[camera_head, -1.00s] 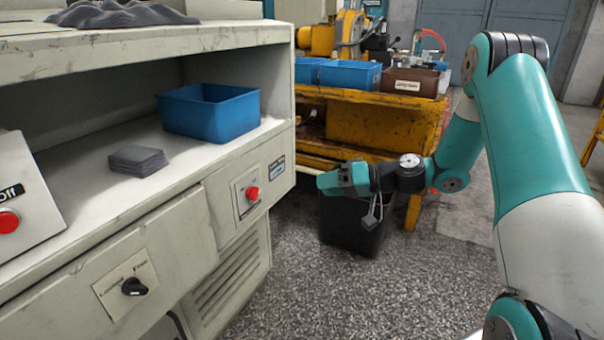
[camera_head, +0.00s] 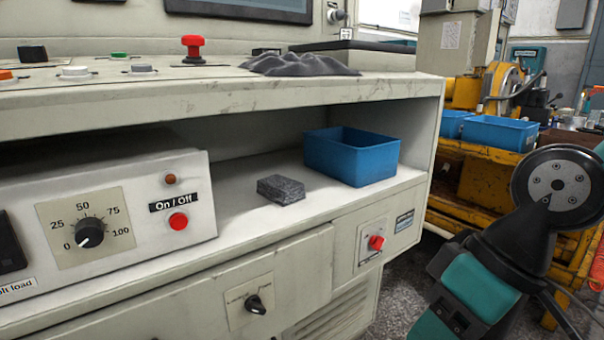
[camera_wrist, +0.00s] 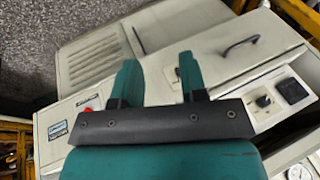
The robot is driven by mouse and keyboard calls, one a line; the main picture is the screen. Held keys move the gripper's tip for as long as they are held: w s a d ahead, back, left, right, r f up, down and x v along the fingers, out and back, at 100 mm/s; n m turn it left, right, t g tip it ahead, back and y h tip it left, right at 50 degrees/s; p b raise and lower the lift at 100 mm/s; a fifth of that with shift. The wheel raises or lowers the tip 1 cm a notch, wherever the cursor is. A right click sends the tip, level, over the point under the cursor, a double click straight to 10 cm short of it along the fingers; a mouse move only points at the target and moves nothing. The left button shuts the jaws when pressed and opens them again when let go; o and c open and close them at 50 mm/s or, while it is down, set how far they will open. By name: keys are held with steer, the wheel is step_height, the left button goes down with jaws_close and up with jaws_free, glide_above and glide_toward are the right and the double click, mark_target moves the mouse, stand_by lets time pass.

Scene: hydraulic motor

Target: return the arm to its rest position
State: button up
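My arm (camera_head: 510,250) is folded at the right of the head view, in front of the bench; I cannot make out my fingertips there. In the wrist view my gripper (camera_wrist: 158,75) has its two teal fingers apart, with nothing between them. The pale cabinet front (camera_wrist: 215,65) shows behind the fingers, apart from them as far as I can tell.
A blue bin (camera_head: 350,158) and a dark grey block (camera_head: 281,189) stand on the machine's shelf (camera_head: 235,195). A control box with a dial (camera_head: 110,215) is at the left. A yellow bench (camera_head: 470,180) with blue bins stands behind my arm. A cabinet handle (camera_wrist: 240,45) sticks out in the wrist view.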

steer(key=s+r+p, duration=0.2)
steer(key=r+p, duration=1.6)
steer(key=s+r+h+p, duration=0.1)
steer(key=r+p, duration=1.7)
steer(key=shift+s+d+r, duration=0.25)
steer(key=shift+s+d, duration=0.05)
steer(key=shift+s, duration=0.05)
